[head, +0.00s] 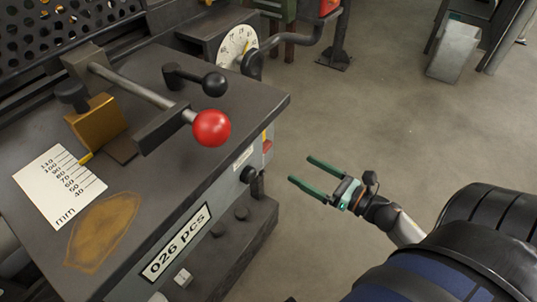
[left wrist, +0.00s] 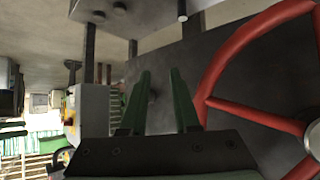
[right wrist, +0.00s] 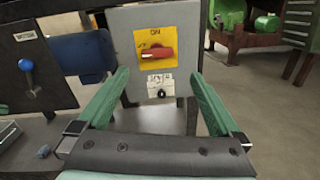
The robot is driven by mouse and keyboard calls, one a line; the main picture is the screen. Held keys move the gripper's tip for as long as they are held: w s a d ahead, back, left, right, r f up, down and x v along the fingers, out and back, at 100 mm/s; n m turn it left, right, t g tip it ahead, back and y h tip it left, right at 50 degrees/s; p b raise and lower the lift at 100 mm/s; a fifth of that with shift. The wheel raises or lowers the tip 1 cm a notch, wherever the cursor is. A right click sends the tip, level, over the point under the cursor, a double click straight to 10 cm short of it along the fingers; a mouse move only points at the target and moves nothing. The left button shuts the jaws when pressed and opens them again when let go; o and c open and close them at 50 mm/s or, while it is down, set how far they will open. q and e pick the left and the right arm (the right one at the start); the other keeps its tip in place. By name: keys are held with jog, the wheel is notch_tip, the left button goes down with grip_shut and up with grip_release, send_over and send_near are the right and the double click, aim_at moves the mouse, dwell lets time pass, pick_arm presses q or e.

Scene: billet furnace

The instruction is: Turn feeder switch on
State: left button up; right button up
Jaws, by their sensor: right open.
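The feeder switch (right wrist: 157,54) is a red rotary handle on a yellow plate, on a grey box (right wrist: 122,22) in the right wrist view. "ON" is printed above it. The handle lies roughly level, its wider end to the right. In the head view a red and yellow part (head: 267,146), seen nearly edge-on at the bench's right side, looks like this switch. My right gripper (head: 300,169) is open and empty, to the right of that part and apart from it. My left gripper (left wrist: 161,72) shows only in its wrist view, fingers apart and empty.
The bench (head: 265,98) carries a lever with a red ball (head: 211,128) and a black-knobbed lever (head: 214,84). A black knob (head: 248,174) sticks out below. A red handwheel (left wrist: 212,85) is beside my left gripper.

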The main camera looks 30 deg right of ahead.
aim_at(266, 150)
jog(key=w+a+n, duration=0.1)
jog(key=w, duration=0.2)
jog(key=w+a+n, duration=0.1)
jog(key=w, duration=0.2)
jog(key=w+a, duration=0.2)
jog(key=w, duration=0.2)
jog(key=shift+n+y, duration=0.3)
jog(key=shift+n, duration=0.1)
pick_arm(q)
jog(key=shift+f, duration=0.15)
pick_arm(e)
jog(key=shift+w+a, duration=0.2)
jog(key=shift+w, duration=0.4)
jog(key=shift+c, duration=0.2)
jog(key=c, duration=1.1)
pick_arm(q)
jog(key=shift+s+f, duration=0.1)
jog(key=shift+s, duration=0.1)
